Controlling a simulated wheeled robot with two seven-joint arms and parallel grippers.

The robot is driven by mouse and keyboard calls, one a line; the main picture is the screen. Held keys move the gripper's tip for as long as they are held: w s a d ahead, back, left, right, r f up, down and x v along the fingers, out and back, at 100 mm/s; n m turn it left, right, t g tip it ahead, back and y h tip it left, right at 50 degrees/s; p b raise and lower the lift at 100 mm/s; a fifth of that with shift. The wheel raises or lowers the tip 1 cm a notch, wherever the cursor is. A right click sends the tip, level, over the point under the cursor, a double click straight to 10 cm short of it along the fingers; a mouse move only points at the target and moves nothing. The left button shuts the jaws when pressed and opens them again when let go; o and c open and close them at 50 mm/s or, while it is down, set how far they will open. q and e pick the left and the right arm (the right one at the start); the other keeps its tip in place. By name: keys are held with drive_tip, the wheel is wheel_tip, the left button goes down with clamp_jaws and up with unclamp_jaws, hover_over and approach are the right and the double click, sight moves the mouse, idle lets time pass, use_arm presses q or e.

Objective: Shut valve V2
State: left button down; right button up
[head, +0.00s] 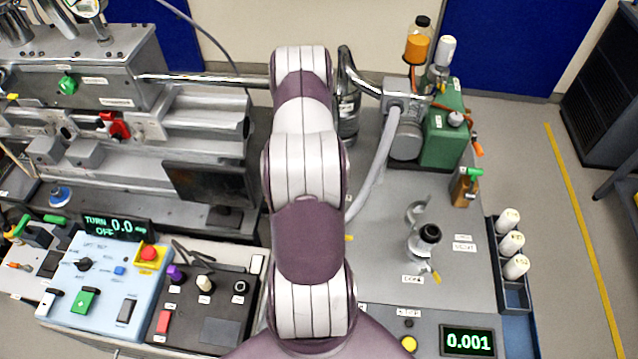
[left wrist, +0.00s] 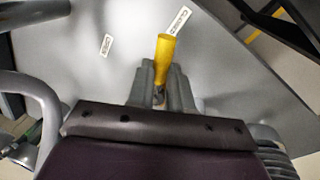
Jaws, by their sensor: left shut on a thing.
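In the left wrist view, my left gripper (left wrist: 161,90) is shut on a yellow handle (left wrist: 166,52), which sticks out beyond the fingertips over a grey surface. Two white labels lie near it, one on the left (left wrist: 106,44) and one by the handle's tip (left wrist: 179,19); I cannot read them surely. In the head view my arm hides the gripper, and a small yellow tip (head: 349,238) shows at the arm's right edge. I cannot tell whether it is the same handle, nor read a V2 tag. My right gripper is in neither view.
A black-knobbed fitting (head: 430,233) stands on the grey bench top (head: 385,262). A green pump (head: 447,130) and a green-handled brass valve (head: 466,187) are behind it. A blue control box (head: 103,262) and a dark monitor (head: 212,185) are at the left. A bottle rack (head: 513,290) flanks the bench.

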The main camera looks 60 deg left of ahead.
use_arm(q)
drive_tip(key=shift+w+a+m+b, duration=0.2)
drive_tip(key=shift+a+m+b, duration=0.15)
drive_tip(key=shift+m, duration=0.35)
drive_tip(key=shift+r, duration=0.1)
drive_tip(key=c, duration=1.1)
unclamp_jaws()
drive_tip(key=shift+c, duration=0.2)
drive_tip(key=shift+o, duration=0.5)
